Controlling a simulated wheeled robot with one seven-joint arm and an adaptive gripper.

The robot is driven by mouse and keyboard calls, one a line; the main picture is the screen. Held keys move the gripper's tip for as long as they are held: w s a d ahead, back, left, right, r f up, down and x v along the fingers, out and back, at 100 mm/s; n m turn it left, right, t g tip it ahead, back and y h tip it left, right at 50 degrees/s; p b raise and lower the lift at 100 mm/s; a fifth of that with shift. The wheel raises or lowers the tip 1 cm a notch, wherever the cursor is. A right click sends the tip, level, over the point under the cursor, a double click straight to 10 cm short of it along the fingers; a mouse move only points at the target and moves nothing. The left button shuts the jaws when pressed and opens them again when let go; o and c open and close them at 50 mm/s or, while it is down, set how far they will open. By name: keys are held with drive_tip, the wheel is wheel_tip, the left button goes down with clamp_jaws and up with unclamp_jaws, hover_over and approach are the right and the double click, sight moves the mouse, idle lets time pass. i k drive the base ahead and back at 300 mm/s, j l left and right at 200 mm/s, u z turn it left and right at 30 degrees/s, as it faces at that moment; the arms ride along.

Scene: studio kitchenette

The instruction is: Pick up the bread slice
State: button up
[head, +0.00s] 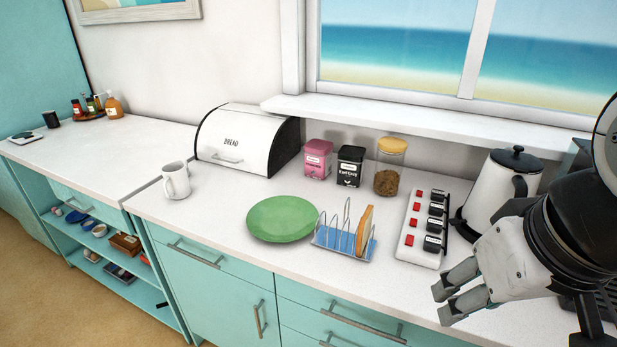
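The bread slice (364,231) is a thin tan slice with a browner edge. It stands upright in the right end of a wire toast rack (336,239) with a blue base on the white counter. The other slots of the rack look empty. My gripper (445,303) is at the lower right, in front of the counter's right part, pointing left. Its two grey fingers are apart, with nothing visible between them. It is to the right of the bread slice and nearer to me, clear of the rack.
A green plate (282,218) lies left of the rack. A power strip (423,229) with plugs lies right of it, with a white kettle (499,193) beyond. Tins, a jar (389,167) and a bread bin (243,141) stand behind. A white mug (176,181) stands at left.

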sight(365, 222)
drive_tip(key=j+z, duration=0.3)
drive_tip(key=j, duration=0.35)
drive_tip(key=j+z, duration=0.3)
drive_tip(key=j, duration=0.4)
drive_tip(key=k+j+z, duration=0.1)
drive_tip(key=j+z, duration=0.2)
drive_tip(key=j, duration=0.35)
drive_tip(key=l+z, duration=0.25)
drive_tip(key=l, duration=0.85)
drive_tip(key=i+l+z, duration=0.1)
drive_tip(key=l+z, duration=0.15)
drive_tip(key=l, duration=0.85)
drive_tip(key=u, duration=1.4)
drive_tip(key=i+l+z, duration=0.1)
drive_tip(key=i, duration=0.35)
drive_tip(key=i+l, duration=0.15)
drive_tip(key=i, duration=0.3)
drive_tip(key=l+z, duration=0.05)
